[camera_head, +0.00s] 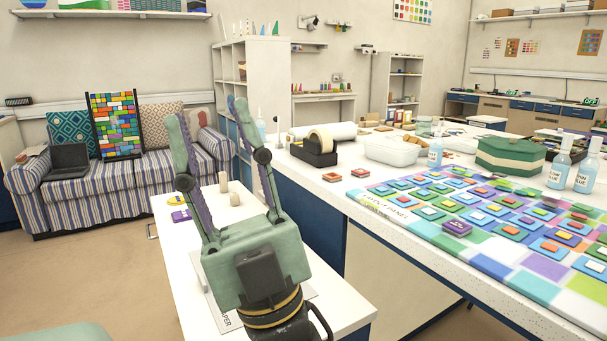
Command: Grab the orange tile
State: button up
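My gripper (206,110) is green-grey and points up and away over the low white table. Its two fingers are spread wide with nothing between them. Two small reddish-orange tiles lie flat on the counter near its left edge, a left one (332,177) and a right one (360,172). They are to the right of my gripper and clear of it. I cannot tell which one the task names.
The white counter (312,191) carries a tape dispenser (314,151), a white bin (392,150), bottles (435,153) and a green box (511,155). A purple tile (457,228) lies on the panel. The low table (172,258) holds small cylinders (223,182) and a purple piece (181,216).

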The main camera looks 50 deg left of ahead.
aim_at(331, 177)
jog(key=u, duration=1.2)
